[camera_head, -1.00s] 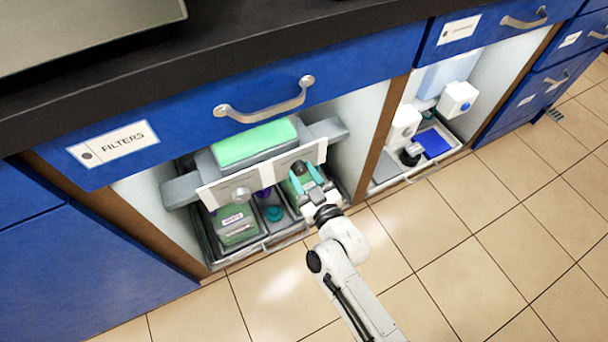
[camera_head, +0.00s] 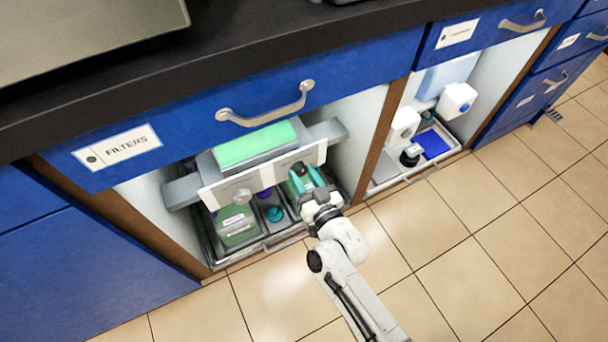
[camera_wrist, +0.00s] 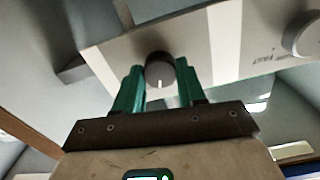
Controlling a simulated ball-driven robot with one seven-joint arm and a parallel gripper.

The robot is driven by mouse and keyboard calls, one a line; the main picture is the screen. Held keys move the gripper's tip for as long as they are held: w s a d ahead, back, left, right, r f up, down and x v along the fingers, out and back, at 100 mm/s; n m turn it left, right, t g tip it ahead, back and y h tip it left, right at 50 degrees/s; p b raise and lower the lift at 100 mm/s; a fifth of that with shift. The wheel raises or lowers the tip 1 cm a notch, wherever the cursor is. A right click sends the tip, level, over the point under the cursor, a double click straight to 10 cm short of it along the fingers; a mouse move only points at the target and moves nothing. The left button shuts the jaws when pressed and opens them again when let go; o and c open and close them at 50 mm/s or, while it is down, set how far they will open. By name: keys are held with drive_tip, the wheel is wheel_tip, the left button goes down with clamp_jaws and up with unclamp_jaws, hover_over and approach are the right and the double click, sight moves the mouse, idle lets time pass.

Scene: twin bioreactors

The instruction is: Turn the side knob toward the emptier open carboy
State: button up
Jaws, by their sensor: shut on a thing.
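A pale panel (camera_head: 218,193) with a dark knob (camera_head: 298,168) at its right and a light knob (camera_head: 242,194) further left fronts the left cabinet opening. In the wrist view the dark knob (camera_wrist: 160,72) sits between the teal fingers of my gripper (camera_wrist: 160,66), which is shut on it. Its white mark points toward the bottom of the picture. In the head view my gripper (camera_head: 305,182) reaches the panel's right end. A carboy with green liquid (camera_head: 236,230) stands below the panel's left part. What stands below the right part is mostly hidden by my gripper.
A grey tray (camera_head: 280,243) lies under the carboys. A blue drawer (camera_head: 190,130) overhangs the opening, and a brown post (camera_head: 380,140) bounds it at right. A second opening beyond holds white containers (camera_head: 457,99). The tiled floor (camera_head: 480,240) in front is clear.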

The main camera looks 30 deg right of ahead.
drive_tip(key=m, duration=0.5)
drive_tip(key=shift+m, duration=0.3)
idle(0.4)
drive_tip(key=o, duration=1.1)
drive_tip(key=shift+c, duration=0.2)
drive_tip(key=s+p, duration=0.1)
drive_tip(key=s, duration=1)
drive_tip(key=shift+p, duration=0.4)
drive_tip(key=shift+w, duration=0.1)
